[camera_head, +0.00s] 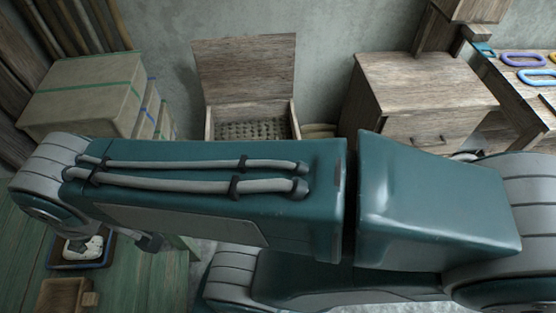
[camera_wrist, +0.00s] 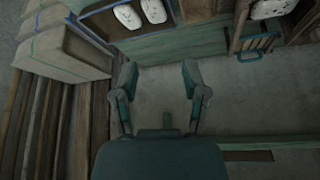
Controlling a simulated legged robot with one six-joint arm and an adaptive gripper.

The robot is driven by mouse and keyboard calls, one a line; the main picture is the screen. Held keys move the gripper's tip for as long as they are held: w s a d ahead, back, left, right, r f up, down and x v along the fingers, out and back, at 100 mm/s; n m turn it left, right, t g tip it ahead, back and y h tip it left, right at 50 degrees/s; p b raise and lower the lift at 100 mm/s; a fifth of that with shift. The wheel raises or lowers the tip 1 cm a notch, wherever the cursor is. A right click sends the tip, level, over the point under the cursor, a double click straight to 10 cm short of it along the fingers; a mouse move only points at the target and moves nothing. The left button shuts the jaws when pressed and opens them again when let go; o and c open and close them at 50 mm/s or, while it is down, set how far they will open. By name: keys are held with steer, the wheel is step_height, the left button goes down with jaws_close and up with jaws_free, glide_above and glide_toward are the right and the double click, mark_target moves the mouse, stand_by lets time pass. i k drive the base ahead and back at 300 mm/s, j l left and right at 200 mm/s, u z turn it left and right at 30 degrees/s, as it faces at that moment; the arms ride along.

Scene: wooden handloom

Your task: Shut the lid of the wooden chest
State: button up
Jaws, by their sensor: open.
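The wooden chest (camera_head: 209,124) stands against the back wall in the head view. Its lid (camera_head: 245,70) is raised and leans back near the wall, so the woven-looking inside shows. My arm crosses in front and hides the lower part of the chest. My gripper (camera_wrist: 160,77) shows in the wrist view with its two fingers apart and nothing between them. It points at bare floor beside a green bench, away from the chest. The chest cannot be made out in the wrist view.
Stacked wrapped boxes (camera_head: 85,92) stand left of the chest, and a wooden cabinet (camera_head: 425,95) stands to its right. A green bench (camera_head: 125,275) holds a tray (camera_wrist: 104,8) with white items. A table at right carries coloured rings (camera_head: 522,58).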

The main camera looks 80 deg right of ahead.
mark_target(250, 68)
steer(key=z, duration=1.65)
steer(key=i+z, duration=0.1)
steer(key=z, duration=0.7)
steer(key=i+l, duration=0.15)
steer(key=l, duration=0.2)
steer(key=i+l, duration=0.15)
steer(key=l, duration=0.15)
steer(key=i+l, duration=0.2)
steer(key=l, duration=0.15)
